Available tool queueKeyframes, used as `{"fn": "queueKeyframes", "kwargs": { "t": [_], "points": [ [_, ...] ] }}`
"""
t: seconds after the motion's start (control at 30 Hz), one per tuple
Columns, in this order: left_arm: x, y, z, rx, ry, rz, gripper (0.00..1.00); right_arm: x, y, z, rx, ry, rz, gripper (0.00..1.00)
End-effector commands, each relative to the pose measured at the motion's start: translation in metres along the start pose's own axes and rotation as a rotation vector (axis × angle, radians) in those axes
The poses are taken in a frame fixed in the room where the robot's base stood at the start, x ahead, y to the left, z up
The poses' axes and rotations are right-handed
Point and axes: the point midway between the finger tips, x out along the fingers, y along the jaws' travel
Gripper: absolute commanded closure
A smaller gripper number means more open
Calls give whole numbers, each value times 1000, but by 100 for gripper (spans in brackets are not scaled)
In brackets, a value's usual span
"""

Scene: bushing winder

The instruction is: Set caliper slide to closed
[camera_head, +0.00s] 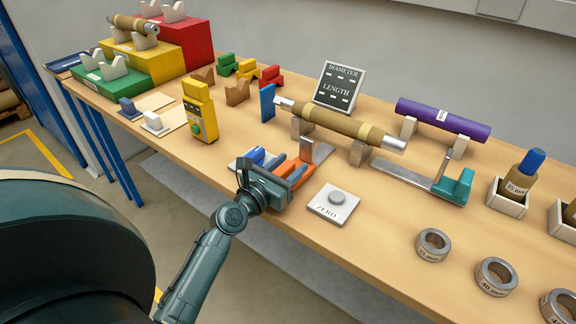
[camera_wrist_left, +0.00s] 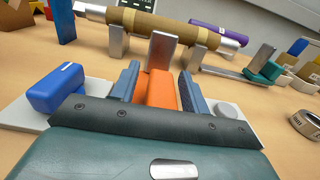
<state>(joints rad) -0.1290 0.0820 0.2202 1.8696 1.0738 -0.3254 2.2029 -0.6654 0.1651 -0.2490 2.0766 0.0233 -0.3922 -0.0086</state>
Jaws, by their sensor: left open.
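An orange block (camera_head: 297,175) with an upright grey plate (camera_head: 307,150) looks like the caliper slide. It sits on a pale base at the table's front edge, with a blue block (camera_head: 255,155) to its left. My left gripper (camera_head: 288,168) is over this base, its fingers open. In the left wrist view the orange block (camera_wrist_left: 160,88) stands between the two fingers (camera_wrist_left: 158,84), with the grey plate (camera_wrist_left: 161,50) just beyond. Narrow gaps seem to show on both sides; contact is unclear. The blue block (camera_wrist_left: 68,88) is apart, left of the fingers. My right gripper is out of view.
A tan winding (camera_head: 335,122) rests on supports behind, near a teal slider (camera_head: 457,186) on a rail. A ZERO button plate (camera_head: 333,203) is close on the right. A yellow handheld device (camera_head: 200,112) stands left. Rings (camera_head: 433,244) lie at front right.

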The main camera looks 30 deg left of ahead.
Motion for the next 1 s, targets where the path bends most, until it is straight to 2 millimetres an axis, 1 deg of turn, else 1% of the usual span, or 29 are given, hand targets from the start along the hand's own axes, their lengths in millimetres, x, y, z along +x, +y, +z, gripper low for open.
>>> {"fn": "queueKeyframes", "kwargs": {
  "t": [0.13, 0.17, 0.7, 1.0],
  "points": [
    [0, 0, 0, 0, 0, 0, 55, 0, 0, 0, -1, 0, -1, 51],
    [0, 0, 0, 0, 0, 0, 56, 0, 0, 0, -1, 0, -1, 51],
    [0, 0, 0, 1, 0, 0, 100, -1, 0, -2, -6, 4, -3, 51],
    [2, 0, 0, 0, -1, 0, 100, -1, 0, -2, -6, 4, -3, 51]
  ]
}}
